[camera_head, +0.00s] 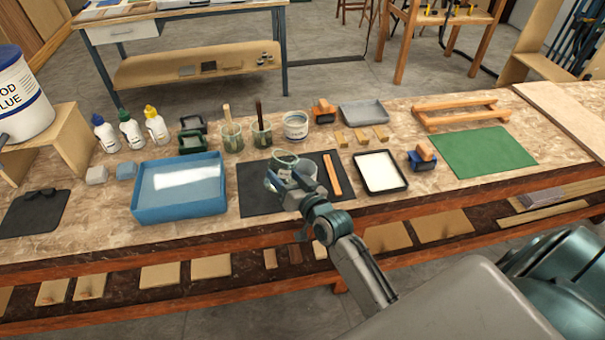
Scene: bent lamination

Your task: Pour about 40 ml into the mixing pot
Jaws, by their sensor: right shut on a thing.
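My right gripper (284,184) reaches in from the lower right over the black mat (258,203). It is shut on a small clear cup with a greenish rim (284,158). The cup appears tilted, and my gripper hides its lower part. A pale round pot (306,167) shows just behind and to the right of the cup, partly covered; it may be the mixing pot. I cannot tell whether cup and pot touch or whether liquid is flowing. My left gripper is not in view.
A blue tray (138,207) is left of the mat, a white-filled tray (400,186) right. An orange-brown stick (333,174) lies on the mat. Behind stand brush jars (232,139), a labelled tub (296,124) and bottles (131,129). A green mat (478,152) is clear.

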